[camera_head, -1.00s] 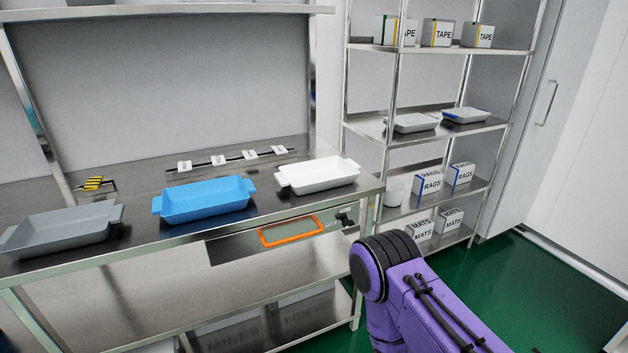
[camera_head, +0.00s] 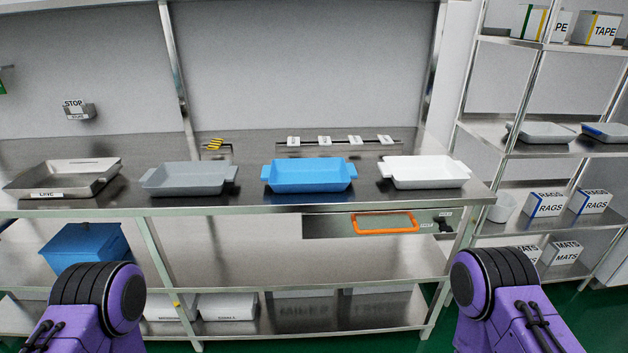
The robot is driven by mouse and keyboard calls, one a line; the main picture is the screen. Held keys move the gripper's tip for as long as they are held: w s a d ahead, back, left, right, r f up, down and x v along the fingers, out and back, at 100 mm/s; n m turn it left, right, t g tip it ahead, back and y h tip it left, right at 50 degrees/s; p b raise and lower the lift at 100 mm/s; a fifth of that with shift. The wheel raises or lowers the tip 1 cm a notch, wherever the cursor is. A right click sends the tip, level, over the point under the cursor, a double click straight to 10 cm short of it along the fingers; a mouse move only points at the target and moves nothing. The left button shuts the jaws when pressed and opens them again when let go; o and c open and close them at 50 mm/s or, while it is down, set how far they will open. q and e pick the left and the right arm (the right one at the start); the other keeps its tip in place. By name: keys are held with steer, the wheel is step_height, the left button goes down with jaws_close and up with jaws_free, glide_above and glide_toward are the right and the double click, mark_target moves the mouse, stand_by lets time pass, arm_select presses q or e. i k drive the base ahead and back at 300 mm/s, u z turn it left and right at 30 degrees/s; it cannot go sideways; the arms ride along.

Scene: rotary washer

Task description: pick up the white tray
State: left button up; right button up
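The white tray (camera_head: 425,173) sits upright on the steel bench top, near its right end, with a handle tab at each side. A blue tray (camera_head: 309,176) stands to its left, and a grey tray (camera_head: 188,180) stands left of that. Both of my arms show only as purple links with black joints at the bottom left and bottom right of the head view, in front of the bench. Neither gripper is in view, and nothing touches the white tray.
A steel pan (camera_head: 64,179) marked LINE sits at the bench's left end. An orange-framed panel (camera_head: 386,223) is under the bench's front edge. A blue bin (camera_head: 86,252) is on the lower shelf. A wire-post shelf rack (camera_head: 503,140) with boxes stands at the right.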

mark_target(423, 171)
steer(key=z, duration=2.5)
steer(key=i, duration=2.25)
steer(key=u, duration=3.4)
